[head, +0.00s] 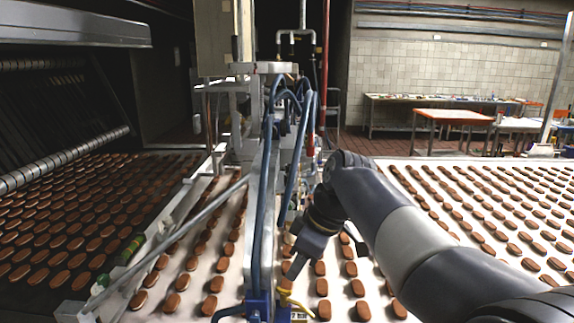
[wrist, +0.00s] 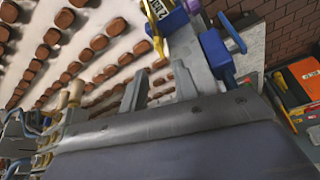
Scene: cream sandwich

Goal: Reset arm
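My arm reaches in from the right of the head view, and my gripper (head: 296,264) points down over the white belt, close to the machine's blue fittings. In the wrist view my gripper (wrist: 160,84) shows two grey fingers standing apart, with only belt and biscuits seen between them. It is open and holds nothing that I can see. Brown sandwich biscuits (head: 322,287) lie in rows on the belt below and beside it. I cannot tell how high the fingertips are above the belt.
A metal frame with blue hoses (head: 309,130) stands just left of my gripper. A yellow-and-blue part (wrist: 165,15) shows near the fingers in the wrist view. A dark belt of biscuits (head: 60,215) lies left. Tables (head: 453,116) stand at the back right.

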